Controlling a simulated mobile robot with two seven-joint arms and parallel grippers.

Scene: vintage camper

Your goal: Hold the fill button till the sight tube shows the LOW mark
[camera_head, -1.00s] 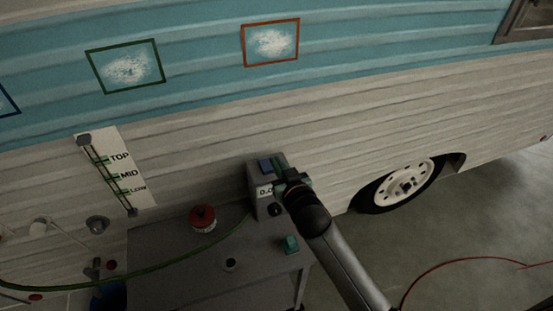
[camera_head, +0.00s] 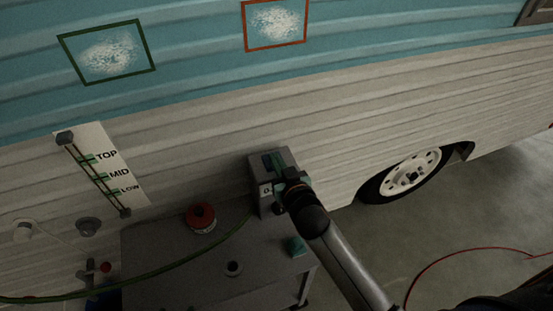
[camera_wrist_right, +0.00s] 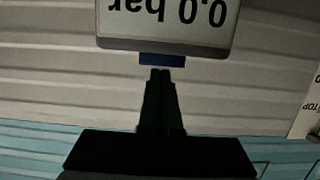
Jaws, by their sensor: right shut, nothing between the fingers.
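The grey pump box (camera_head: 257,187) stands on the bench with a blue button (camera_head: 267,162) on its top; the button also shows in the right wrist view (camera_wrist_right: 161,59). The box display reads 0.0 bar in the right wrist view (camera_wrist_right: 170,15). My right gripper (camera_head: 281,172) is shut and empty, its fingertips at the button in the wrist view (camera_wrist_right: 160,72); I cannot tell whether they touch it. The sight tube (camera_head: 95,177) is on a white panel with TOP, MID and LOW marks; its liquid level is too small to tell. My left gripper is out of view.
A red-topped round can (camera_head: 201,218) and a teal object (camera_head: 295,246) are on the grey bench (camera_head: 180,270). A green hose (camera_head: 180,262) runs left from the box. The camper wall is close behind; a wheel (camera_head: 408,174) is at right.

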